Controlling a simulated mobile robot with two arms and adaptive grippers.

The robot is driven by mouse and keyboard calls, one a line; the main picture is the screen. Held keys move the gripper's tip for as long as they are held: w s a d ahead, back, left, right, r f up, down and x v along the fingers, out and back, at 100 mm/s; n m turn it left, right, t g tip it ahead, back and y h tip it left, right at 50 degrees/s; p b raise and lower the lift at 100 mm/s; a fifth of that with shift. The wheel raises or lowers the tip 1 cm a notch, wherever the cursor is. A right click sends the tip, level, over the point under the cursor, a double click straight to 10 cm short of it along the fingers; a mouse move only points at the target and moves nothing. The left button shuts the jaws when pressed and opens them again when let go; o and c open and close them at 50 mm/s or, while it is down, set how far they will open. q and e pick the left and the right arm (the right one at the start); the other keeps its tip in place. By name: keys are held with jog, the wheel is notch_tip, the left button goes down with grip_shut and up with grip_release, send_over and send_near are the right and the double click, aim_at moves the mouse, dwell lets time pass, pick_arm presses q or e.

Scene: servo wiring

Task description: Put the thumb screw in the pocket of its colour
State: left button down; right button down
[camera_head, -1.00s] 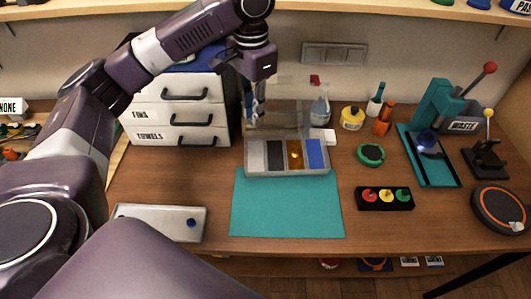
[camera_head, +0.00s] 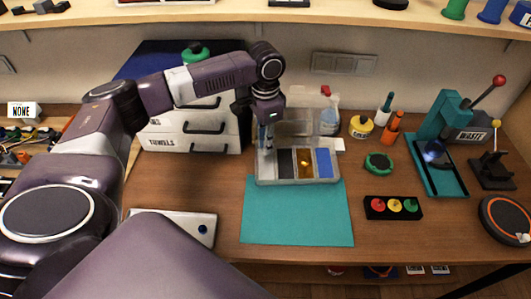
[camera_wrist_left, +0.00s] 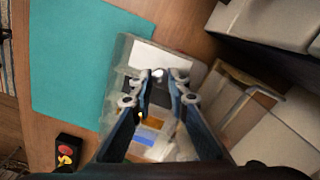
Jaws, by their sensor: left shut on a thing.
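The tray (camera_head: 262,180) has white, black, orange and blue pockets side by side and stands behind the teal mat. My left gripper (camera_head: 268,148) points down over the tray's left end, at the white pocket. In the left wrist view, the fingers of my left gripper (camera_wrist_left: 159,88) are close together around a small pale, silvery thumb screw (camera_wrist_left: 158,73), near the border of the white pocket (camera_wrist_left: 153,56) and the black pocket (camera_wrist_left: 160,96). I cannot tell whether the screw touches the tray. A yellowish piece lies in the orange pocket (camera_head: 305,172). My right gripper is not in view.
A clear raised lid (camera_head: 300,122) stands at the tray's back. White drawers (camera_head: 195,145) are to the left. The teal mat (camera_head: 297,215) in front is clear.

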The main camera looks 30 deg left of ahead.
pick_arm(q)
jog(key=shift+f+p, duration=0.35)
jog(key=shift+f, duration=2.45)
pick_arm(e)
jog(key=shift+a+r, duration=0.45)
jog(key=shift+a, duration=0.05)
pick_arm(q)
jog(key=c, duration=1.8)
grip_release()
jog(key=shift+c, duration=0.2)
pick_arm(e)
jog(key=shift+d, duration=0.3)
